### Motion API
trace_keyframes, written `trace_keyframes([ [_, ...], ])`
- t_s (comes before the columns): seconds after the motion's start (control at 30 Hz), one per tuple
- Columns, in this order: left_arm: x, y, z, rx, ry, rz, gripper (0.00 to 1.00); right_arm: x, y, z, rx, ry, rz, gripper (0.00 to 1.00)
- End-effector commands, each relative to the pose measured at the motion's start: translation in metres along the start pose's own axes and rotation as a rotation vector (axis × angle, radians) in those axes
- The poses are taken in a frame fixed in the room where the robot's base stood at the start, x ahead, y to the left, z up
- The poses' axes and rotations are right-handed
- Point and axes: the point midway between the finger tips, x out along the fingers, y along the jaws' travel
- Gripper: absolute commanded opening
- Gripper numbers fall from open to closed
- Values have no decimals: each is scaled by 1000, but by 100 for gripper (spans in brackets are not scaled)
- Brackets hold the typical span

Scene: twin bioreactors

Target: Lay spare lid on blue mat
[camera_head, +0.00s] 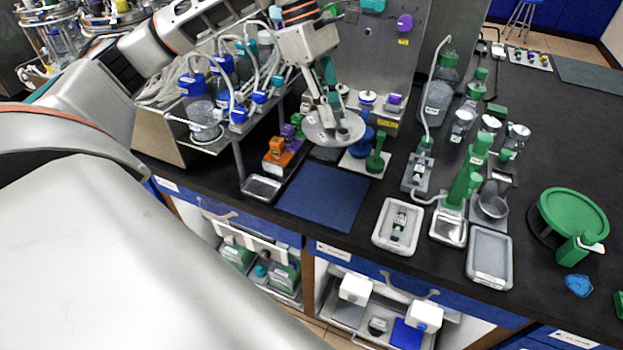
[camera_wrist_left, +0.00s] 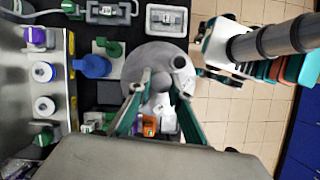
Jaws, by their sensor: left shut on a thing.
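The spare lid, a round grey disc (camera_head: 345,131), hangs from my left gripper (camera_head: 330,108), whose fingers are closed on its middle knob. In the left wrist view the lid (camera_wrist_left: 158,62) fills the space beyond the fingertips (camera_wrist_left: 160,88), which pinch the knob. The lid looks close to level and is held above the bench, just behind the blue mat (camera_head: 323,197). The mat is flat and bare near the bench's front edge. It cannot be made out clearly in the left wrist view.
Orange and purple blocks (camera_head: 279,155) and a small metal tray (camera_head: 262,189) stand left of the mat. A green-handled part on a white plate (camera_head: 375,161) stands behind it at the right. A light tray (camera_head: 376,236) lies to its right. Blue-capped bottles (camera_head: 197,95) stand at the back left.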

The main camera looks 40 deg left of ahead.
Motion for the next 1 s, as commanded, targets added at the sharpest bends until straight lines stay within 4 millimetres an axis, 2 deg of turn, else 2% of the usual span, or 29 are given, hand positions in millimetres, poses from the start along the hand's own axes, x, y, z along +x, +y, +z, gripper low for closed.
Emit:
trace_keyframes([
  [0.17, 0, 0, -1, 14, -4, -4, 0, -1, 0, -1, 0, 0, 0, 0],
  [0.27, 8, -1, -4, 15, -4, -7, 0, 0, 0, 0, 0, 0, 0, 0],
  [0.8, 117, -2, -50, 12, -3, -9, 0, 1, 0, 2, 0, -1, 1, 0],
  [1.0, 144, 0, -60, 15, -5, -5, 0, 0, 0, 1, 0, -1, 1, 0],
])
